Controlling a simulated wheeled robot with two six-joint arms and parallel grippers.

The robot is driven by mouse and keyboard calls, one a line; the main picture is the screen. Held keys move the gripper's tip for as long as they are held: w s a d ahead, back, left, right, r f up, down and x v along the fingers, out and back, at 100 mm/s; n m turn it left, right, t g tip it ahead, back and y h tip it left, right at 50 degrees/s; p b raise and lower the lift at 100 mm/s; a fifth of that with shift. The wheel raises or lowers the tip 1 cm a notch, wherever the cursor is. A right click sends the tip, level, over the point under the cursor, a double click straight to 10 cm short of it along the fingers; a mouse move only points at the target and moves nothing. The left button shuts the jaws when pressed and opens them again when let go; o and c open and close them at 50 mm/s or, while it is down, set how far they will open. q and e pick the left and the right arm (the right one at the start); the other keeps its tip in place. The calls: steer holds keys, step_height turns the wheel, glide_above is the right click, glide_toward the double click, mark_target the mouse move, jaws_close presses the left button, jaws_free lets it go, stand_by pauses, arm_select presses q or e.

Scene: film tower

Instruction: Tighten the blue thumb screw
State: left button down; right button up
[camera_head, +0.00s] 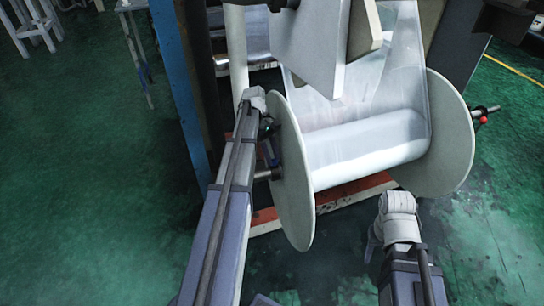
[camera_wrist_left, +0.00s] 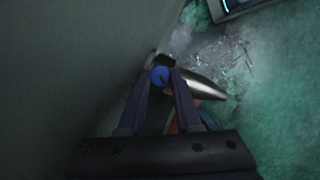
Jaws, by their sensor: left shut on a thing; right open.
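The blue thumb screw (camera_wrist_left: 159,76) shows in the left wrist view as a small round blue head between the fingertips. My left gripper (camera_wrist_left: 163,70) is shut on it. In the head view my left gripper (camera_head: 268,132) is beside the outer face of the roll's left white disc (camera_head: 292,180), and the thumb screw cannot be made out there. A metal shaft (camera_wrist_left: 205,85) runs just beside the screw in the left wrist view. My right gripper (camera_head: 373,245) is in front of the roll, low and to the right, apart from it; its fingers are small and partly hidden.
The clear film roll (camera_head: 365,142) lies between the left disc and a right white disc (camera_head: 450,135). A blue post (camera_head: 180,85) stands behind my left arm. A red-and-white floor beam (camera_head: 345,195) runs under the roll.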

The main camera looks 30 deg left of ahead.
stand_by(0.5)
arm_select(q)
steer(key=c, duration=0.6)
jaws_free()
